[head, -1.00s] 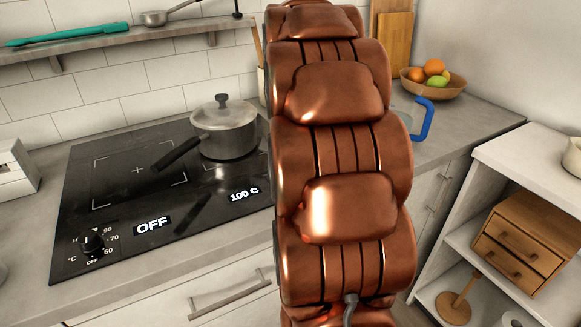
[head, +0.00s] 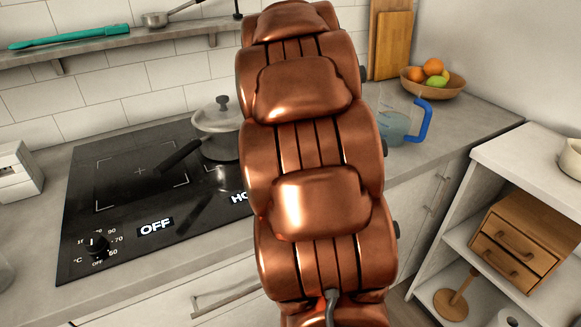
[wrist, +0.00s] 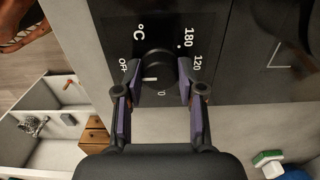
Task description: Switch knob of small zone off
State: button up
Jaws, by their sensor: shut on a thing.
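In the wrist view, a black round knob (wrist: 157,62) with a white mark sits on the cooktop's control panel, ringed by white markings with OFF, 120 and 180. My gripper (wrist: 158,77) has one finger on each side of the knob and is shut on it. In the head view this knob and my gripper are hidden behind my arm. The cooktop (head: 105,215) shows a left display (head: 156,226) reading OFF. A right display (head: 239,197) beside my arm shows "HO", the remainder hidden. A left knob (head: 97,244) stands at the front left corner.
A lidded pot (head: 217,130) stands on the cooktop's right zone, its handle pointing left. A jug with a blue handle (head: 424,120) and a fruit bowl (head: 433,88) are on the counter to the right. A wooden drawer box (head: 523,240) sits on a shelf.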

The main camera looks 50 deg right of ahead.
dwell(0.4)
jog(key=o, duration=1.1)
jog(key=shift+o, duration=0.2)
notch_tip(320, 180, up, 12)
dwell(0.8)
